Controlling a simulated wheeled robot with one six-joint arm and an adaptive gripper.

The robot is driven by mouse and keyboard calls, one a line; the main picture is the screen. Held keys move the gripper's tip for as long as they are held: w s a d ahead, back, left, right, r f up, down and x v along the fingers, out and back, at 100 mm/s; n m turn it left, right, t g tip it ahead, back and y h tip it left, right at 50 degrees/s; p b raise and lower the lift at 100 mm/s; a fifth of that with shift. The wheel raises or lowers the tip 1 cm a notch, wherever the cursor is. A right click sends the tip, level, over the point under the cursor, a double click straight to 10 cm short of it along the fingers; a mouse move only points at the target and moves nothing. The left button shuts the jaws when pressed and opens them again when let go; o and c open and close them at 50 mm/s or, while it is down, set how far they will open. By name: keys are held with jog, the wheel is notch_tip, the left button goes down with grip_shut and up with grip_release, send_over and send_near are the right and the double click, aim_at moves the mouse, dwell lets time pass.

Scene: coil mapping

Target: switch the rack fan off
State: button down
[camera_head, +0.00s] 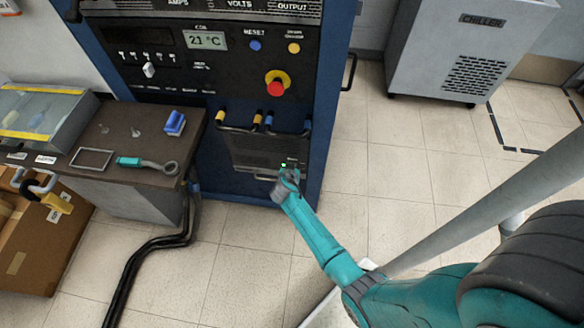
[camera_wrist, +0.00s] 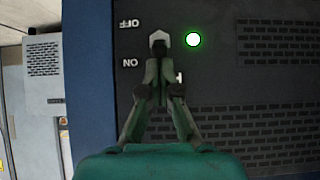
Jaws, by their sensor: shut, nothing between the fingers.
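The rack fan panel (camera_head: 262,152) is the dark vented plate low on the blue rack. In the wrist view the panel (camera_wrist: 270,85) appears upside down, with an OFF label (camera_wrist: 131,23) above an ON label (camera_wrist: 130,62). A pale switch (camera_wrist: 160,38) shows beside the labels, just beyond my fingertips; its lever position is hard to tell. A round green light (camera_wrist: 193,40) is lit beside it. My gripper (camera_wrist: 159,52) is shut and empty, its fingertips in front of or against the switch; I cannot tell whether they touch. In the head view my gripper (camera_head: 289,168) is at the panel.
A red stop button (camera_head: 276,86) sits higher on the rack. A table (camera_head: 95,124) with a wrench (camera_head: 147,163) stands left. Black cables (camera_head: 150,250) cross the floor.

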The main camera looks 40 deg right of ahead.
jog(key=shift+s+a+f, duration=0.2)
jog(key=shift+f, duration=0.05)
dwell(0.4)
jog(key=shift+s+a+f, duration=0.25)
jog(key=shift+a+f, duration=0.05)
jog(key=shift+f, duration=0.3)
jog(key=shift+s+a+f, duration=0.2)
jog(key=shift+a+f, duration=0.1)
jog(key=shift+f, duration=0.3)
jog(key=shift+r, duration=0.2)
jog(key=shift+r, duration=0.6)
jog(key=shift+s+a, duration=0.1)
